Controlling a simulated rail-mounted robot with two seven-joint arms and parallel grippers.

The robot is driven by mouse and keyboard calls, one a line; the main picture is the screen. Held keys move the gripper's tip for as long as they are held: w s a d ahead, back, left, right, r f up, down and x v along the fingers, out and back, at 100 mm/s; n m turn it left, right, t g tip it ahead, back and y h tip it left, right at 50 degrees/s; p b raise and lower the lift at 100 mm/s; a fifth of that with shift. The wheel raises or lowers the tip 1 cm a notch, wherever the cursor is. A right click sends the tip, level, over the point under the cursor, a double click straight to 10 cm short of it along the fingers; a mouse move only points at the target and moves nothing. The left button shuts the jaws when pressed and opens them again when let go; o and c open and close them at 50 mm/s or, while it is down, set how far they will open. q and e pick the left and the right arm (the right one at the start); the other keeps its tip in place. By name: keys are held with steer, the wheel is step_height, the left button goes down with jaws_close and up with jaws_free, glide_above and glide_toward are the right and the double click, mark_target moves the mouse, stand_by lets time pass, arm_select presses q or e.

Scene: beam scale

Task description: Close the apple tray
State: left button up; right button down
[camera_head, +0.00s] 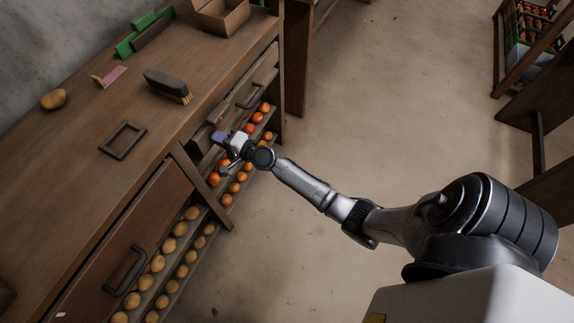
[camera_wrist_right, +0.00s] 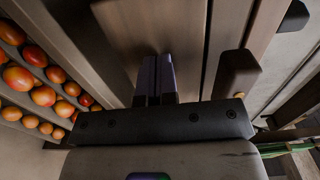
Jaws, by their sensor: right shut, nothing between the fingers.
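Red-orange apples (camera_head: 256,118) lie in rows in the right bay of the wooden bench, below a wooden front (camera_head: 262,76) with a dark handle (camera_head: 250,97). In the right wrist view the apples (camera_wrist_right: 40,96) are at the left. My right gripper (camera_head: 219,136) is at the bench's front edge, by the near end of this bay. Its fingers (camera_wrist_right: 154,66) are shut and empty, pointing at a wooden panel (camera_wrist_right: 150,28); I cannot tell whether they touch it. The gripper hides part of the bay. My left gripper is not in view.
On the bench top are a brush (camera_head: 167,86), a small dark frame (camera_head: 122,140), a potato (camera_head: 54,98) and a cardboard box (camera_head: 220,15). Left of the apples is a panel with a handle (camera_head: 126,270), above rows of potatoes (camera_head: 168,246). The floor (camera_head: 390,100) right of the bench is clear.

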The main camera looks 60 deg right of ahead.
steer(key=s+d, duration=0.1)
steer(key=s, duration=1.2)
steer(key=shift+s+d, duration=0.2)
steer(key=shift+s, duration=0.1)
steer(key=s+a+f+n+g+y, duration=0.25)
steer(key=a+n+g, duration=0.2)
steer(key=n, duration=0.35)
steer(key=s+a+f+n+g+y, duration=0.1)
steer(key=s+a+f+n+g, duration=0.2)
steer(key=n+g, duration=0.3)
steer(key=s+a+n+g+h, duration=0.2)
steer(key=s+h, duration=0.1)
steer(key=s, duration=0.7)
steer(key=s+a+n+g+h, duration=0.2)
steer(key=s+n, duration=0.1)
steer(key=s, duration=0.7)
step_height(320, 180, up, 34)
steer(key=p, duration=3.3)
steer(key=shift+w+p, duration=0.3)
